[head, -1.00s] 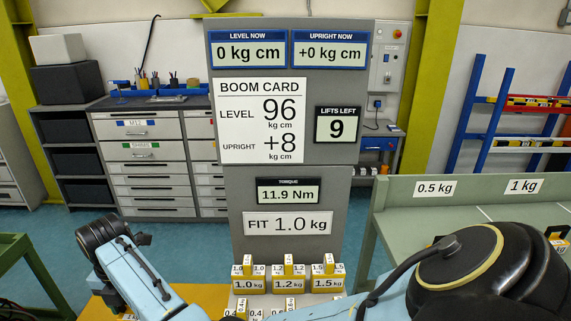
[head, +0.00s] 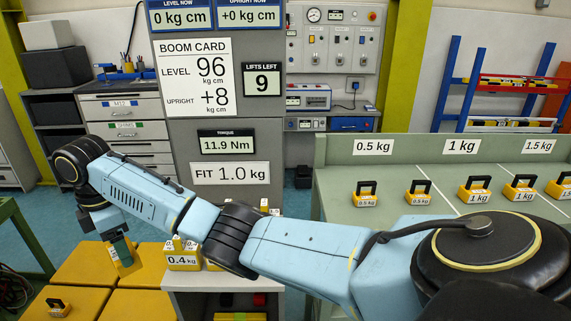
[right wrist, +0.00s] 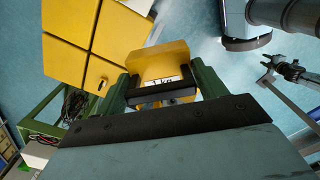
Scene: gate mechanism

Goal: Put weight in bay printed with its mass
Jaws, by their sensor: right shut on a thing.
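My right gripper (head: 122,250) reaches across to the left and is shut on the black handle of a yellow weight (head: 126,267). In the right wrist view the held weight (right wrist: 160,60) sits between the green fingers, its label partly hidden and seeming to read 1 kg. It hangs by the yellow floor blocks; any gap is unclear. The green bench at right has bays under printed signs: 0.5 kg (head: 373,146), 1 kg (head: 461,146) and 1.5 kg (head: 538,146). The 1 kg bay holds weights (head: 473,190) (head: 519,188).
A green frame (head: 25,240) stands at left.

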